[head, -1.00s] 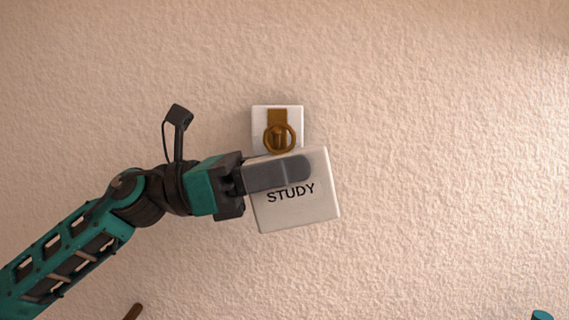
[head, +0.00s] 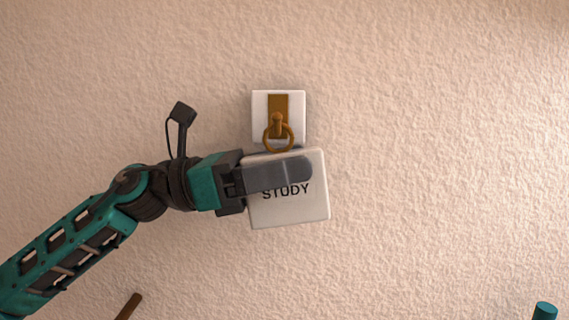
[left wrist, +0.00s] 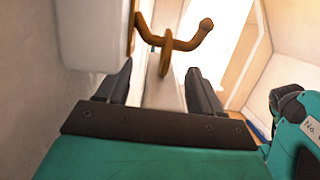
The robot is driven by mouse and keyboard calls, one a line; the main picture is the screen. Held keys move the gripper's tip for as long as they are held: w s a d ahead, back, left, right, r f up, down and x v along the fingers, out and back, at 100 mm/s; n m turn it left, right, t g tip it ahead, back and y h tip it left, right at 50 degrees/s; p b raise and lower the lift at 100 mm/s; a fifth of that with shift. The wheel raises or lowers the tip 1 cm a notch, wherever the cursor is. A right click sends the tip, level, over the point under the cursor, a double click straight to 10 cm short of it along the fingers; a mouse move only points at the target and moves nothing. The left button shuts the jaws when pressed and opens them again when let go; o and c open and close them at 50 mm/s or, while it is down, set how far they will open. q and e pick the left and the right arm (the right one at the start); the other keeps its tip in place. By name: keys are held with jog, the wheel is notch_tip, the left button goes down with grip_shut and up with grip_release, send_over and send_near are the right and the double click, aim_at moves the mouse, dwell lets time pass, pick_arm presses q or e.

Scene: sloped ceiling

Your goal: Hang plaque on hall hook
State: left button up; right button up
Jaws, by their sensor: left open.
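The white plaque (head: 290,212), lettered STUDY, is upright against the textured wall, tilted slightly. Its brown ring (head: 278,135) is at the brown hook (head: 278,117) on a white wall plate (head: 296,104). In the left wrist view the curved hook (left wrist: 190,42) passes through the ring (left wrist: 165,54), which sits at the hook's low bend. My left gripper (head: 300,170) is level with the plaque's upper part, one finger in front of its face. In the left wrist view the open fingers (left wrist: 160,88) stand either side of the plaque (left wrist: 165,92). My right gripper is out of view.
The wall around the plaque is bare. A brown stick-like end (head: 129,306) shows at the bottom left, and a teal cylinder end (head: 545,311) at the bottom right. The left wrist view shows a bright opening (left wrist: 215,40) beyond the hook.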

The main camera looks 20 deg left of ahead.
pick_arm(q)
jog(key=shift+r, duration=0.2)
jog(key=shift+s+a+f, duration=0.1)
jog(key=shift+a, duration=0.1)
jog(key=b+v, duration=0.5)
jog(key=v, duration=0.7)
jog(key=shift+a+f, duration=0.15)
jog(key=shift+a, duration=0.1)
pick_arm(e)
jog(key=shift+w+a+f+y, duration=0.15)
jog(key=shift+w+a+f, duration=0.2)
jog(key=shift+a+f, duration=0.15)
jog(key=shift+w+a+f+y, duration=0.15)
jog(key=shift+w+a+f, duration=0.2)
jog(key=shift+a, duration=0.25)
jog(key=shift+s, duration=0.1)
